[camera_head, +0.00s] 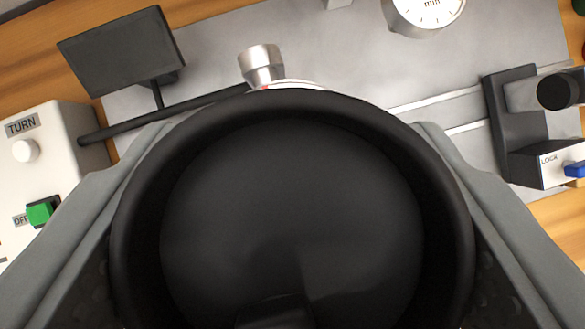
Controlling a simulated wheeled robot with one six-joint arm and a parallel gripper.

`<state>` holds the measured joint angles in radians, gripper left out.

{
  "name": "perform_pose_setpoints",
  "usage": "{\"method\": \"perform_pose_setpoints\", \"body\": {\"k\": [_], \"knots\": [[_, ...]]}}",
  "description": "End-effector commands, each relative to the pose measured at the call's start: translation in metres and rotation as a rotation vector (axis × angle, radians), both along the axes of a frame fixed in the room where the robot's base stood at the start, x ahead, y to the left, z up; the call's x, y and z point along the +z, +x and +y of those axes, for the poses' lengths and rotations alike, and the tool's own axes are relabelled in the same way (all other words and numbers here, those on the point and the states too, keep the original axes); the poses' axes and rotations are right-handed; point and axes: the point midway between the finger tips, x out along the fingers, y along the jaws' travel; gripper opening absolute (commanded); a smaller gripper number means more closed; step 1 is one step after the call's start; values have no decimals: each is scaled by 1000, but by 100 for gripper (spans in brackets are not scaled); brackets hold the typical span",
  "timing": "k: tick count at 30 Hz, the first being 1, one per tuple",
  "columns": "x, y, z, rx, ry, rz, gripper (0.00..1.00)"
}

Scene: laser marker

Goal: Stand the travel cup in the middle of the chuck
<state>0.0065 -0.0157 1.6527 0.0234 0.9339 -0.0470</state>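The travel cup (292,215) is a large, dark, round shape filling the lower middle of the view, seen along its axis. My gripper (290,130) has one grey finger along each side of the cup and is shut on it. The cup hides most of what lies behind it. A pale curved rim (292,84) with a small red mark shows just above the cup's top edge, beside a silver metal knob (262,66). I cannot tell whether this rim is part of the chuck; the chuck's middle is hidden. The gap between cup and surface cannot be told.
A grey plate (330,55) lies on a wooden table. A dark panel (122,52) on a stalk stands upper left, near a black rod. A white TURN box (40,170) with a green switch is left. A LOCK unit (520,120) is right, a round dial (428,8) at top.

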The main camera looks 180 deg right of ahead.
Motion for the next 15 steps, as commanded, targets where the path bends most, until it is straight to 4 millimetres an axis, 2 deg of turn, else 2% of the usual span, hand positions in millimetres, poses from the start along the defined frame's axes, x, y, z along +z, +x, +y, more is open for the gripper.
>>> {"method": "perform_pose_setpoints", "body": {"k": [1,3,4,15], "knots": [[0,0,0,0,0,0,68],[0,0,0,0,0,0,82],[0,0,0,0,0,0,84],[5,-1,0,0,0,-1,84]]}}
